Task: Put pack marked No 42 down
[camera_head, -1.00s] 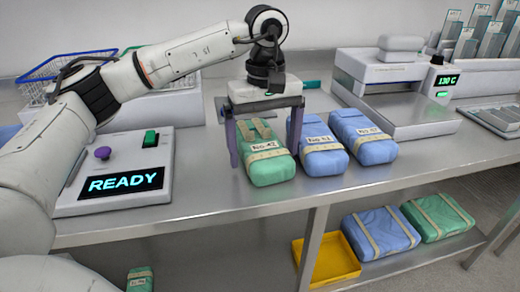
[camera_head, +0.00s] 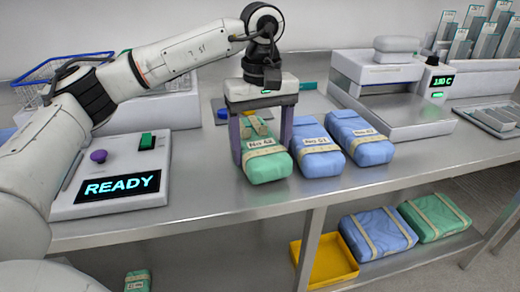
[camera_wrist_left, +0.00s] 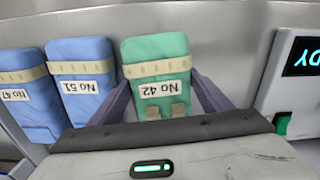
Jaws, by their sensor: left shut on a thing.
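The pack marked No 42 (camera_head: 268,163) is green with a beige strap and a white label. It is at the steel counter, left of two blue packs; whether it touches the counter is hard to tell. My left gripper (camera_head: 262,140) comes down over it from above, one finger on each side, shut on it. The left wrist view also shows the No 42 pack (camera_wrist_left: 157,70) between the fingers, its label upside down. My right gripper is in neither view.
Blue packs marked No 51 (camera_head: 316,158) and No 47 (camera_head: 361,137) lie close on the right. A control box reading READY (camera_head: 120,150) stands on the left. A sealing machine (camera_head: 392,100) is at back right. The lower shelf holds a yellow tray (camera_head: 336,281) and more packs.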

